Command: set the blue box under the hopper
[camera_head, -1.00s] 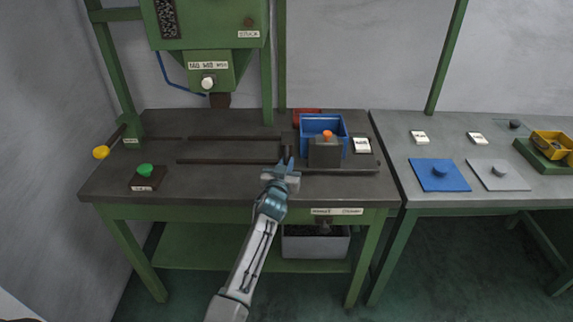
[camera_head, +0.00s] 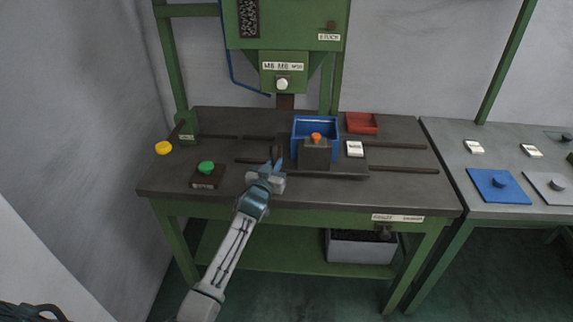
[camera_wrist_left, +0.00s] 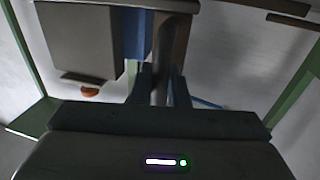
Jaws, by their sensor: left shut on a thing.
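The blue box (camera_head: 328,127) stands on a dark sliding plate (camera_head: 345,171) on the workbench, behind a dark block (camera_head: 314,154) with an orange knob (camera_head: 316,137). The green hopper (camera_head: 284,72) hangs above the bench; its dark spout (camera_head: 285,102) is slightly left of the box. My left gripper (camera_head: 273,165) is shut on a dark upright handle (camera_wrist_left: 160,90) at the plate's left side. The wrist view shows the handle between the fingers, with the block (camera_wrist_left: 82,42) and a strip of the box (camera_wrist_left: 131,35) beside it. My right gripper does not show.
A red tray (camera_head: 362,123) lies at the back right. A white card (camera_head: 355,149) sits right of the box. A green button (camera_head: 206,167) and a yellow knob (camera_head: 163,148) are at the left. Dark rails (camera_head: 404,169) run along the bench.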

